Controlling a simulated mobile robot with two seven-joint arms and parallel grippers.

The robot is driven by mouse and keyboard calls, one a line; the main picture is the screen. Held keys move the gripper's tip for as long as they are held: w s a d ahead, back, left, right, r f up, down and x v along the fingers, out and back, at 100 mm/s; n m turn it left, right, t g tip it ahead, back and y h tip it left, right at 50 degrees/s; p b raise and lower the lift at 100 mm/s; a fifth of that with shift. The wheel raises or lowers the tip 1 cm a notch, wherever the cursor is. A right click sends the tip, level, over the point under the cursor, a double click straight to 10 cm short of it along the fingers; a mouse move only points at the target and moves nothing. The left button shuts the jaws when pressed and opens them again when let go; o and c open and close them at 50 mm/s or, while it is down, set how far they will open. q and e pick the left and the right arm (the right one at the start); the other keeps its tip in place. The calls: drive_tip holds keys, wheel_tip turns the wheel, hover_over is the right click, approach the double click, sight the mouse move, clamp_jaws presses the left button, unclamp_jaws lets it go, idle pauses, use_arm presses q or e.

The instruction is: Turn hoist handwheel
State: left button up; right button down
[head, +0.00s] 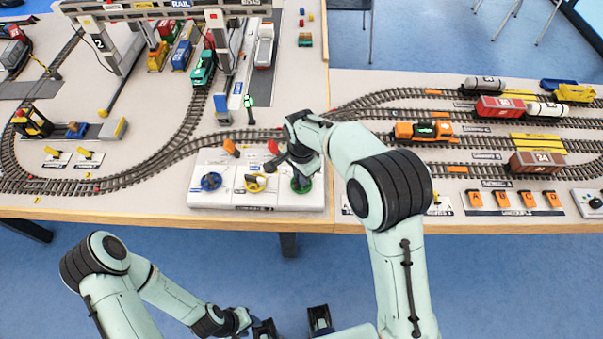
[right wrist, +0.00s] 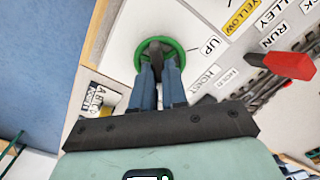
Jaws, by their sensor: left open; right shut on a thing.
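The hoist handwheel is a green ring (head: 307,189) at the right end of a white control panel (head: 225,203). In the right wrist view the green wheel (right wrist: 185,63) lies beside printed words reading "UP" and "HOIST". My right gripper (head: 300,178) reaches down onto it. In the right wrist view its fingers (right wrist: 158,68) are shut on the wheel's dark middle part, with the green ring around the fingertips. The fingers partly hide the wheel's near side. My left gripper (head: 290,322) is open and empty, low in the head view in front of the table.
A blue handwheel (head: 211,181) and a yellow handwheel (head: 255,182) sit left of the green one. A red lever (right wrist: 285,64) stands close to my right gripper. Model tracks, wagons and a gantry crane (head: 172,12) fill the table behind. The floor in front is clear.

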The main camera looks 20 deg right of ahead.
idle(0.5)
drive_tip(key=c, duration=1.2)
unclamp_jaws()
drive_tip(key=shift+o, duration=0.2)
use_arm(q)
drive_tip(key=shift+w+r+p, duration=0.5)
drive_tip(key=shift+r+p, duration=0.25)
drive_tip(key=shift+r, duration=0.15)
use_arm(e)
wheel_tip(320, 180, up, 14)
drive_tip(key=shift+f, duration=0.25)
